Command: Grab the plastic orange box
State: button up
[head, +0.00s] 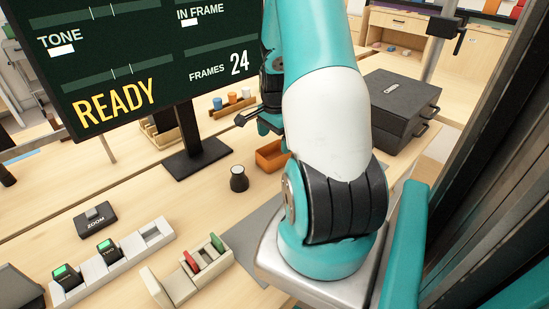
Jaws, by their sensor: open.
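The orange box (269,157) sits on the wooden table near the middle of the head view. It is a small open-topped box, and its right side is hidden behind my arm. My gripper (241,120) shows as dark fingers left of my arm's upper part. It is open and appears empty. In the picture it lies above and to the left of the orange box, apart from it. The true distance between them is hard to tell.
A monitor on a black stand (196,157) stands left of the box. A dark grey case (400,100) is at right. A holder with red and green pieces (181,287) and a white tray (88,283) are nearer.

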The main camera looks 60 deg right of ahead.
aim_at(275, 151)
notch_tip(275, 151, down, 5)
jog(key=shift+w+f+p, duration=0.1)
jog(key=shift+p, duration=0.2)
jog(key=shift+c, duration=0.5)
jog(key=c, duration=0.8)
